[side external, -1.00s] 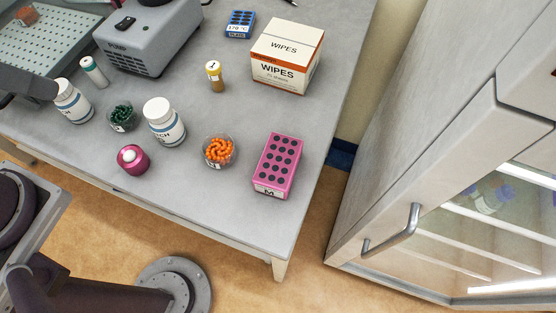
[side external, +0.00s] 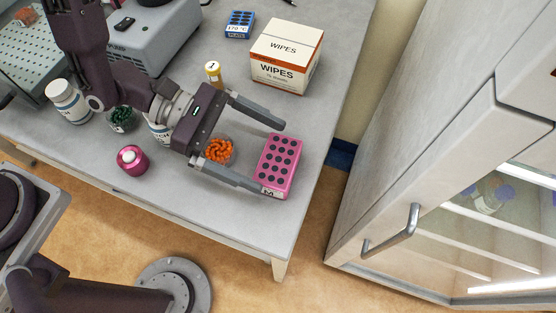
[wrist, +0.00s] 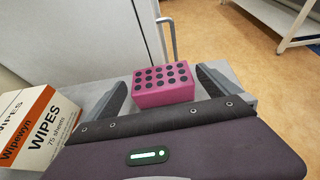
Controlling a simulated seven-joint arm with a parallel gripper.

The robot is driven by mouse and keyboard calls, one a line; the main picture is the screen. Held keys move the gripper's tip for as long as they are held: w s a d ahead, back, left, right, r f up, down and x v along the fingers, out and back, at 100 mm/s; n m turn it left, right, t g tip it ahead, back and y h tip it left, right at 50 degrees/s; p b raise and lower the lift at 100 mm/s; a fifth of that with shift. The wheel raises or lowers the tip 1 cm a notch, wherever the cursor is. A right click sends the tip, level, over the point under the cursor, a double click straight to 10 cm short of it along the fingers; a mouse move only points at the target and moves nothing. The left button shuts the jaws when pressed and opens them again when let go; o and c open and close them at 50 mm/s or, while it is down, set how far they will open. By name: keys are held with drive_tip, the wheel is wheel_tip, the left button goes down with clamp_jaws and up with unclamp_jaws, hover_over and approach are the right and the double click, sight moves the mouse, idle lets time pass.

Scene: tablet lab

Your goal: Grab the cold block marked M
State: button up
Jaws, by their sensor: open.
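The cold block marked M (side external: 279,163) is a pink box with rows of dark round wells on top and an M label on its near side. It lies on the table near the right edge. My gripper (side external: 275,160) is open, with one finger reaching toward the block's far side and the other toward its near, labelled end. In the wrist view the pink block (wrist: 163,86) sits ahead, between the two spread fingers. The M label is hidden in that view. I cannot tell whether a finger touches the block.
A bowl of orange beads (side external: 218,150) lies under my gripper. A pink pot (side external: 132,160) is at left. A glass-door cabinet (side external: 405,235) stands right of the table (side external: 235,235).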

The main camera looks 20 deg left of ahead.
sight(286, 162)
drive_tip(key=shift+r+x, duration=0.2)
drive_tip(key=shift+x, duration=1.75)
drive_tip(key=shift+d, duration=0.1)
